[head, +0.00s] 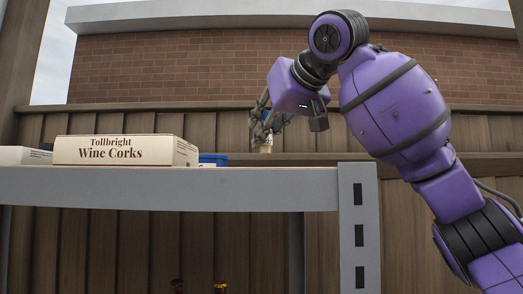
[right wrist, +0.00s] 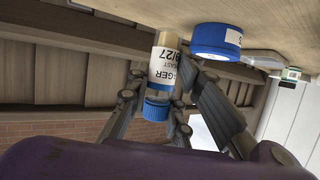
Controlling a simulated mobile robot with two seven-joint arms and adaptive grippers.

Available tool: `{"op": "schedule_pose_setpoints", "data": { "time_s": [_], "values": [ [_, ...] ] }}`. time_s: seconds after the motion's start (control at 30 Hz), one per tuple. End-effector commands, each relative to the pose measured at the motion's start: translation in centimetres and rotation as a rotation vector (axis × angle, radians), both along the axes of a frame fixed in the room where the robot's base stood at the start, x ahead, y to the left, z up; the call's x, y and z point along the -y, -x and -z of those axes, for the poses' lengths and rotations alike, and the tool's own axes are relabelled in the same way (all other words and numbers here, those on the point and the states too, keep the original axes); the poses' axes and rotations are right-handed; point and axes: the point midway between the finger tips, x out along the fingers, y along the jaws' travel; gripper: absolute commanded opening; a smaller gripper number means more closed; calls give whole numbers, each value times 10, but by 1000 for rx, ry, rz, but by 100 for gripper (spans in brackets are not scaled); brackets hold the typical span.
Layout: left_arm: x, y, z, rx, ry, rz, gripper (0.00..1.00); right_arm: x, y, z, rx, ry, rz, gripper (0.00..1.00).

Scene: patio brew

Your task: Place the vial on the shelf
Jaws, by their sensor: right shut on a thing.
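The vial (right wrist: 164,68) has a blue cap, clear glass and a white label with dark lettering reading partly "AGER" and "8/27". My right gripper (right wrist: 160,105) is shut on it near the capped end. The right wrist view is upside down, with the vial's base close to the shelf top (right wrist: 135,10); I cannot tell whether they touch. In the head view the vial (head: 267,144) hangs upright below my right gripper (head: 267,128), just above the line of the grey-edged shelf (head: 200,190). My left gripper is not in view.
A Tollbright Wine Corks box (head: 125,151) stands on the shelf at left, with another pale box (head: 25,155) beyond it. A blue container (head: 213,159) stands between the corks box and the vial; a blue round container (right wrist: 217,40) is close beside the vial in the wrist view.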

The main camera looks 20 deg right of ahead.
Motion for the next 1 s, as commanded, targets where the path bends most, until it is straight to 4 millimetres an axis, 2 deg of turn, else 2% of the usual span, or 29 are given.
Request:
{"op": "schedule_pose_setpoints", "data": {
  "time_s": [0.2, 0.3, 0.4, 0.77, 0.8, 0.93, 1.0],
  "values": [
    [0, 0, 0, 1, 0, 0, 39, -6, -10, 19, -1, 1, 0, 0],
    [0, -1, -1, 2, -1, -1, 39, -6, -9, 35, 0, 1, 1, 0],
    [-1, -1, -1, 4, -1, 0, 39, -6, -9, 42, 2, 1, 0, 0],
    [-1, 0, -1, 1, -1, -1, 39, -6, -9, 46, 0, 0, -1, 0],
    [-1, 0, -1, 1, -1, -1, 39, -6, -9, 46, 0, 0, -1, 21],
    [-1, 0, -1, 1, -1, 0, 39, -6, -9, 46, 0, 0, -1, 38],
    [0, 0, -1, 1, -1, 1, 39, -6, -9, 46, 0, 0, -1, 39]
  ]
}}
